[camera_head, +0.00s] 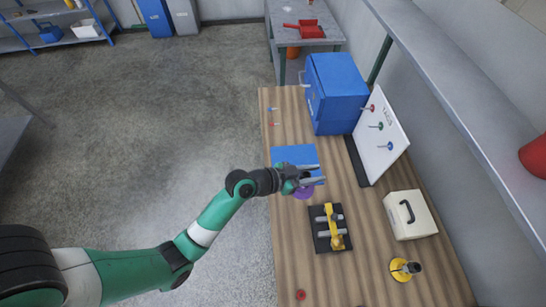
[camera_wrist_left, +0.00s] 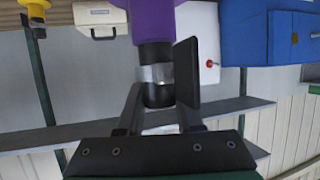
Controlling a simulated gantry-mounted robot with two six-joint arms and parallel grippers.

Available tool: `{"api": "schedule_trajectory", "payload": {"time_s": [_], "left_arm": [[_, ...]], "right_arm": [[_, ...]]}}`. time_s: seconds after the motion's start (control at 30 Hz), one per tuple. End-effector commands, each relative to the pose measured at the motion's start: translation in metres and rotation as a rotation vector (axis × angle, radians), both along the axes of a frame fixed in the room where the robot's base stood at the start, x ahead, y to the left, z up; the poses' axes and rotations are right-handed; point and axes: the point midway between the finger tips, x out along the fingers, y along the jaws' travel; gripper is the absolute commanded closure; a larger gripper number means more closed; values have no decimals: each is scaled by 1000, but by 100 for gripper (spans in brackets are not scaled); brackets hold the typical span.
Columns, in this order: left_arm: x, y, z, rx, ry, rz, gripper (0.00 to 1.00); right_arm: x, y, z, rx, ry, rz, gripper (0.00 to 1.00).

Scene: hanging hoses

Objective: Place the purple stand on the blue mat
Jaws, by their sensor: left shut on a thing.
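The purple stand (camera_head: 303,193) is partly hidden under my left gripper (camera_head: 311,179) in the head view. In the left wrist view its purple part (camera_wrist_left: 153,20) stands out beyond my fingers, and a black and silver cylindrical part (camera_wrist_left: 157,72) sits between them. My left gripper is shut on this part. The blue mat (camera_head: 292,155) lies flat on the wooden table, and the gripper is at its near edge. The purple base shows just below that edge in the picture; I cannot tell its height above the table. My right gripper is not in view.
A black rack with a yellow tool (camera_head: 335,228) is close by on the near side. A cream case (camera_head: 410,214), yellow stand (camera_head: 402,270), white board (camera_head: 380,140) and blue cabinet (camera_head: 338,92) also occupy the table (camera_head: 285,240). A shelf (camera_head: 450,75) overhangs the right side.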

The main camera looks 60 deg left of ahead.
Motion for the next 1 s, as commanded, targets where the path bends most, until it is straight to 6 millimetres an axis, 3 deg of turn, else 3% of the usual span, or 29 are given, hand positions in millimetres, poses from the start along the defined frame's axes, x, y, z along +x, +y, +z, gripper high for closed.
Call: {"api": "schedule_trajectory", "payload": {"time_s": [0.03, 0.13, 0.43, 0.57, 0.83, 1.0], "left_arm": [[7, 8, -10, 1, -6, 13, 100], [14, 20, -10, 0, -5, 32, 100], [17, 31, -13, -1, -3, 51, 100], [26, 44, -23, -2, -3, 55, 100], [73, 104, -63, -1, -4, 54, 100], [89, 123, -97, -1, -3, 52, 100]], "right_arm": [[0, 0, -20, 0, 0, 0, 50], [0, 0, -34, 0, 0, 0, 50], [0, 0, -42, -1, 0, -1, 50], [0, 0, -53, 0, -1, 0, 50], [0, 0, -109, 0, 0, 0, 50], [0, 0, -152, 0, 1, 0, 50]]}}
